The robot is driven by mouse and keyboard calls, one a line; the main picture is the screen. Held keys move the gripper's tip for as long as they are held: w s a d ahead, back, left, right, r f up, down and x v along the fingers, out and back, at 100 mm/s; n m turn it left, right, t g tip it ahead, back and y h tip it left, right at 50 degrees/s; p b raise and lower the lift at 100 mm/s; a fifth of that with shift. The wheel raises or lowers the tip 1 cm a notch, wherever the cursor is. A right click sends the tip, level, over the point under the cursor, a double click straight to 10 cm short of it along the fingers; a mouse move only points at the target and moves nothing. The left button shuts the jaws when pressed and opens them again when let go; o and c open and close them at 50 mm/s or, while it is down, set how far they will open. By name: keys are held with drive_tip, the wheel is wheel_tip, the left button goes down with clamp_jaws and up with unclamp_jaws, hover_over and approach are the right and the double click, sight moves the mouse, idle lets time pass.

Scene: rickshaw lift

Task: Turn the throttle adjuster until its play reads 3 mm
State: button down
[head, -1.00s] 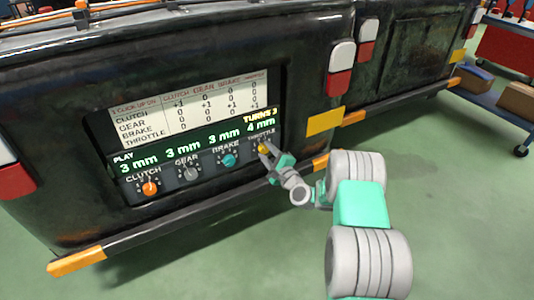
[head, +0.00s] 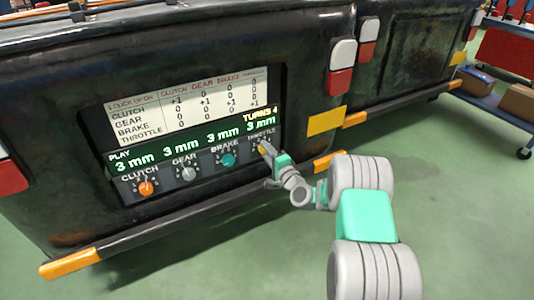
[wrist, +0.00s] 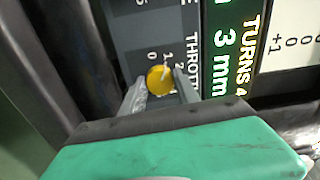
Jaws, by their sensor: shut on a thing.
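The yellow throttle adjuster knob (wrist: 160,80) sits on the dark panel under the THROTTLE label, and it also shows in the head view (head: 263,148). My gripper (wrist: 160,88) has a finger on each side of the knob and is shut on it; it also shows in the head view (head: 265,152). The green play display (head: 200,147) reads 3 mm for clutch, gear, brake and throttle. It shows TURNS 4. In the wrist view the display (wrist: 228,55) reads 3 mm beside the knob. Part of the knob's scale is hidden by my fingers.
The orange clutch knob (head: 146,188), grey gear knob (head: 189,174) and teal brake knob (head: 228,160) stand in a row left of the throttle. A white click chart (head: 185,103) is above the display. A bumper (head: 200,215) runs below the panel.

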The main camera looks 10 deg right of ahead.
idle(0.3)
drive_tip(key=c, duration=0.9)
unclamp_jaws()
drive_tip(key=p+v, duration=0.1)
drive_tip(key=v, duration=0.6)
drive_tip(key=shift+s+p, duration=0.35)
drive_tip(key=shift+p, duration=0.05)
drive_tip(key=shift+r, duration=0.15)
